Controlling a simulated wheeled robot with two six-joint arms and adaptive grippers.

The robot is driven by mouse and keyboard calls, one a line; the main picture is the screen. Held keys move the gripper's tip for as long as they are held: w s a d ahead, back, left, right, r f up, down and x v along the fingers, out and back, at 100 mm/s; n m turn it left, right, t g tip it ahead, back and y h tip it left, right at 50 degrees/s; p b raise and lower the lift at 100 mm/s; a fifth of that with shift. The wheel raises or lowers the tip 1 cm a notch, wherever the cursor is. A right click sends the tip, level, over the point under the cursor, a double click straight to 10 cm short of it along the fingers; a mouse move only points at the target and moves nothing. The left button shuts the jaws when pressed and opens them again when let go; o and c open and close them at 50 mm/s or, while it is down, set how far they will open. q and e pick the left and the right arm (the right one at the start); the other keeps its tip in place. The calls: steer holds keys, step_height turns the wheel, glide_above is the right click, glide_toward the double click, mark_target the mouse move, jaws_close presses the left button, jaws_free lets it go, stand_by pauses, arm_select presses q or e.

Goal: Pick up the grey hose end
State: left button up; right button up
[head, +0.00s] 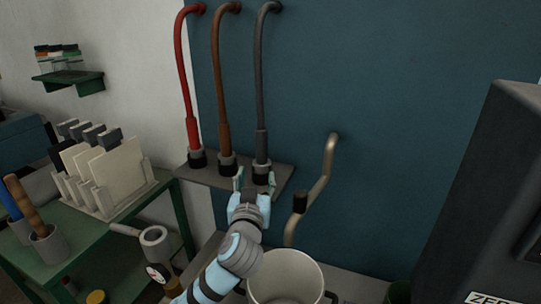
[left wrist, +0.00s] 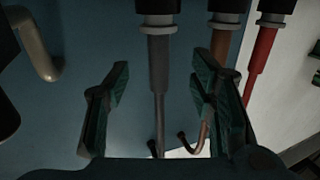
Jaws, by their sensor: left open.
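The grey hose (head: 260,90) hangs from the blue wall. Its thicker grey end (head: 262,145) stands upright in a dark collar on a small grey shelf (head: 283,178), rightmost of three hoses. My left gripper (head: 255,182) is open and empty, just in front of the shelf by the grey hose's foot. In the left wrist view the grey hose end (left wrist: 158,58) appears between the two open fingers (left wrist: 165,88), touching neither; how deep it sits between them I cannot tell. My right gripper is not in view.
The brown hose (head: 224,100) and red hose (head: 187,90) stand left of the grey one on the same shelf. A bent metal pipe (head: 324,172) juts from the wall at right. A white bucket (head: 285,275) stands below. A green table (head: 80,240) is at left.

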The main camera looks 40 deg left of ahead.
mark_target(261, 158)
arm_select(q)
steer(key=x, duration=0.5)
steer(key=shift+s+a+r, duration=0.1)
steer(key=shift+a+r, duration=0.2)
steer(key=shift+a, duration=0.2)
steer(key=x, duration=0.3)
steer(key=d+x, duration=0.1)
steer(key=x, duration=0.1)
steer(key=shift+w+a+f, duration=0.1)
steer(key=shift+w+a, duration=0.05)
steer(key=shift+w, duration=0.55)
steer(key=shift+w+a, duration=0.2)
steer(key=shift+a, duration=0.05)
jaws_close()
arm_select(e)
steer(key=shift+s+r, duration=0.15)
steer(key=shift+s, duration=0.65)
